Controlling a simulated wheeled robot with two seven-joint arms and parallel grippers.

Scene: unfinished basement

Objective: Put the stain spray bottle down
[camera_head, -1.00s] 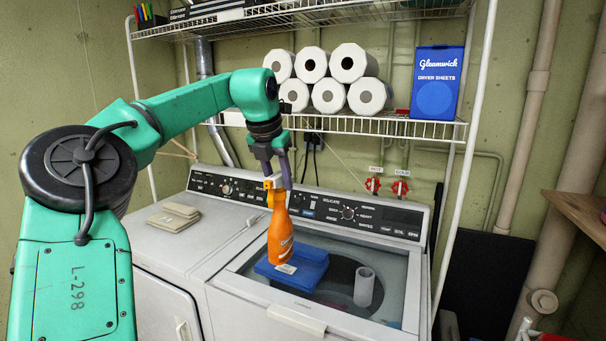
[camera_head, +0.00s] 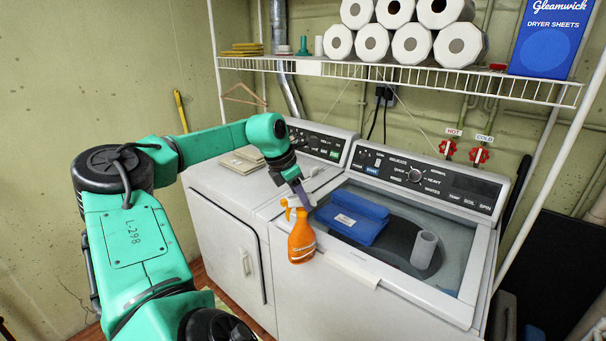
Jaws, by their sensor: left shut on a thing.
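The orange spray bottle (camera_head: 301,243), with its orange and white trigger head, is upright at the front left of the right-hand machine (camera_head: 345,273). My left gripper (camera_head: 300,194) comes down from the upper left and is shut on the bottle near its head. The bottle's base overlaps the machine's front face in the picture, so it looks held in the air at the front edge. My right gripper is out of view.
A blue tray (camera_head: 374,207) and a grey cup (camera_head: 423,249) are on the machine's glass lid. Folded cloths (camera_head: 240,160) lie on the left-hand machine (camera_head: 212,184). A wire shelf (camera_head: 440,79) with paper rolls (camera_head: 372,43) and a dryer sheets box (camera_head: 551,38) hangs above.

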